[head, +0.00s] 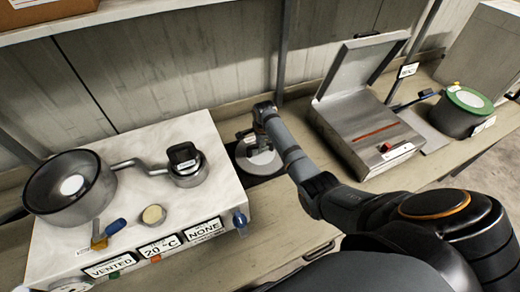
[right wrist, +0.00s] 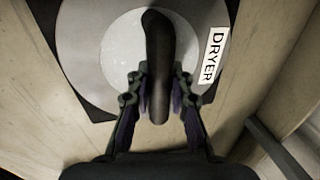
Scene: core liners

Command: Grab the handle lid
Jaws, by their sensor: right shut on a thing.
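The handle lid (head: 262,160) is a round grey disc with a paler centre on a dark square mat at the middle of the bench. In the right wrist view the lid (right wrist: 85,45) has a DRYER label and an upright-running dark handle (right wrist: 159,40). My right gripper (head: 246,137) reaches over the lid from the right. In the right wrist view its fingers (right wrist: 159,88) are closed on both sides of the handle's near part. Whether the lid is lifted is hard to tell. My left gripper is not in view.
A white station (head: 215,150) with a metal bowl (head: 75,205), a small pot and knobs stands left of the lid. A metal box (head: 365,130) with its cover raised stands right. A green-rimmed container (head: 466,98) is farther right. Bare bench (head: 300,225) lies in front.

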